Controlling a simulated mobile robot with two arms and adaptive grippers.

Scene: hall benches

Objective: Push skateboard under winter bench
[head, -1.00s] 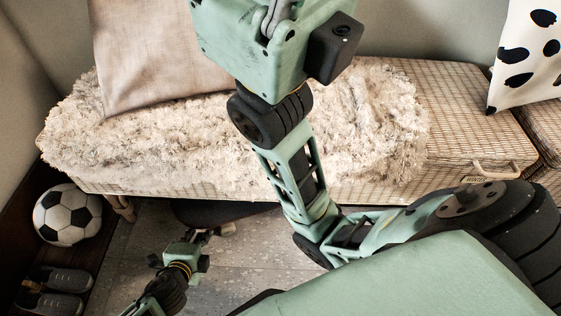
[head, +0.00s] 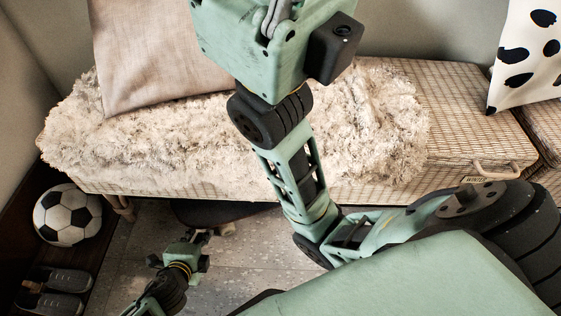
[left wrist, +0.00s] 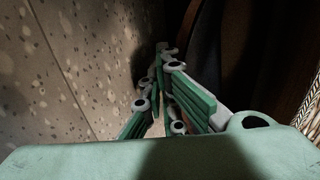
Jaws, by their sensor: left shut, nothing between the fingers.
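The skateboard (head: 205,214) is a dark board at the front lower edge of the winter bench (head: 440,165). Part of it lies in the bench's shadow and its far side is hidden. A pale wheel (head: 227,229) shows at its near right. My left gripper (head: 207,234) is low over the floor at the board's near side, shut and empty. In the left wrist view its closed fingers (left wrist: 160,62) point toward a dark curved shape, probably the board; contact is unclear. My right gripper (head: 278,12) is high over the bench, its fingers cut off by the picture's top edge.
A fluffy throw (head: 190,140) and a beige cushion (head: 155,50) lie on the bench. A spotted cushion (head: 525,60) is at the right. A football (head: 67,214) and grey shoes (head: 60,282) sit on the left. Speckled floor (head: 245,265) is clear before the bench.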

